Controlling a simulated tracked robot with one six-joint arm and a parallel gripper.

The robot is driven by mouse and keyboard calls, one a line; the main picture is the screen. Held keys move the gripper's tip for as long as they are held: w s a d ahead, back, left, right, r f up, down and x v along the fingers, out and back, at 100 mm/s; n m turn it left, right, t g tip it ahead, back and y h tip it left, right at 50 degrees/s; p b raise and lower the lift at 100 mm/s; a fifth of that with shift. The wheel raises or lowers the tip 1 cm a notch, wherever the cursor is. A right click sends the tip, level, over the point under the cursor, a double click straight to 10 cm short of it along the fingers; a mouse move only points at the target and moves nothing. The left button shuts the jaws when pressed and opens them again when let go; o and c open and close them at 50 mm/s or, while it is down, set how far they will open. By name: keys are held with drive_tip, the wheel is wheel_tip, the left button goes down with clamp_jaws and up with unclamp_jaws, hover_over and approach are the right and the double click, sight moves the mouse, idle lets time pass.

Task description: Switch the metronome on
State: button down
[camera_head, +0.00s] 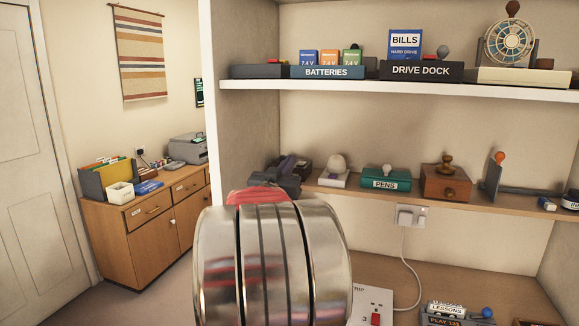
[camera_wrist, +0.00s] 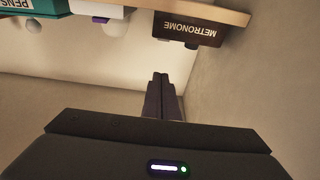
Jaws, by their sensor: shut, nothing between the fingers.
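The metronome (camera_wrist: 205,36) shows upside down at the top of the wrist view, right of centre. It is a dark brown box with its name in white letters, on a wooden shelf. A small dark part and a pale part show along its lower picture edge; I cannot tell which is the switch. My gripper (camera_wrist: 160,77) has its dark fingers together and empty, below the metronome in the picture and apart from it.
The middle shelf (camera_head: 465,203) also holds a white domed thing (camera_head: 335,168), a green pens box (camera_head: 387,180) and a wooden box with a knob (camera_head: 446,182). The upper shelf (camera_head: 400,91) is above. A side wall (camera_wrist: 260,85) is close on the right in the wrist view.

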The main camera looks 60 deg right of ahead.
drive_tip(key=r, duration=0.2)
hover_over(297, 164)
drive_tip(key=s+a, duration=0.1)
drive_tip(key=a, duration=0.1)
drive_tip(key=shift+d+f, duration=0.15)
drive_tip(key=shift+s+a+f, duration=0.1)
drive_tip(key=shift+a+f, duration=0.05)
drive_tip(key=shift+f, duration=0.85)
drive_tip(key=shift+s+a+f, duration=0.1)
drive_tip(key=shift+a+f, duration=0.05)
drive_tip(key=shift+f, duration=0.85)
drive_tip(key=shift+w, duration=0.1)
drive_tip(key=shift+f, duration=0.3)
drive_tip(key=shift+r, duration=0.1)
drive_tip(key=shift+a+r, duration=0.15)
drive_tip(key=shift+r, duration=0.45)
drive_tip(key=shift+a+r, duration=0.3)
drive_tip(key=shift+r, duration=0.25)
drive_tip(key=shift+a+r, duration=0.3)
drive_tip(key=shift+r, duration=0.25)
drive_tip(key=f+v, duration=0.2)
drive_tip(key=v, duration=0.6)
drive_tip(key=shift+f, duration=0.15)
